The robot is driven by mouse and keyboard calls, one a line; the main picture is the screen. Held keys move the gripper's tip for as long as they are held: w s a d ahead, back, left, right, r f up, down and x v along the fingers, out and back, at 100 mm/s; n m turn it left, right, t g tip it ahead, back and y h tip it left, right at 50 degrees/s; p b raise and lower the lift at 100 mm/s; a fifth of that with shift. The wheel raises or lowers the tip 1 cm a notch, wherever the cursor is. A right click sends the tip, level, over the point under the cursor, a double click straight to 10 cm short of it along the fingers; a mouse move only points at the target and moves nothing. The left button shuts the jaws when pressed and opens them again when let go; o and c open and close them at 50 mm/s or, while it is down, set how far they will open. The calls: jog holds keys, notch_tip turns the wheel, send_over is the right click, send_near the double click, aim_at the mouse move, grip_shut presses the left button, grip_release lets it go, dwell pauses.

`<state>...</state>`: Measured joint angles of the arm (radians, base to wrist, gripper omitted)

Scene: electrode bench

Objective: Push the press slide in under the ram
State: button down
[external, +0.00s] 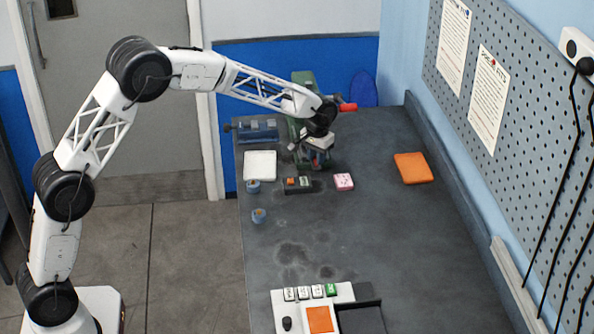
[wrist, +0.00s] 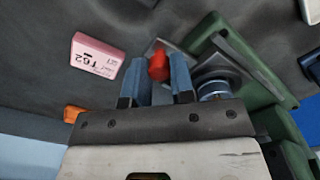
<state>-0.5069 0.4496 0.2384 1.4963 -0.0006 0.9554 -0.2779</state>
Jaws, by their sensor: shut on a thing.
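The green press (external: 303,80) stands at the far end of the bench, partly hidden behind my arm. In the wrist view its green frame (wrist: 220,45) lies at the right, with a silver round ram part (wrist: 213,88) beside my fingers. A red knob (wrist: 158,62) sits between my two blue fingers, and my gripper (wrist: 161,68) is shut on it. A grey plate, seemingly the press slide (wrist: 182,60), shows just beyond the knob. How far the slide lies under the ram is unclear. In the external view my gripper (external: 318,152) is low in front of the press.
A pink labelled block (external: 344,181) lies near the press and shows in the wrist view (wrist: 97,55). A white pad (external: 260,165), a blue vise-like fixture (external: 258,132), and an orange pad (external: 411,168) are around it. The bench middle is mostly clear.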

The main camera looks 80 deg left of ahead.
jog(key=shift+a, duration=3.45)
jog(key=c, duration=1)
grip_release()
jog(key=shift+o, duration=0.2)
jog(key=shift+r, duration=0.1)
jog(key=shift+r, duration=3.8)
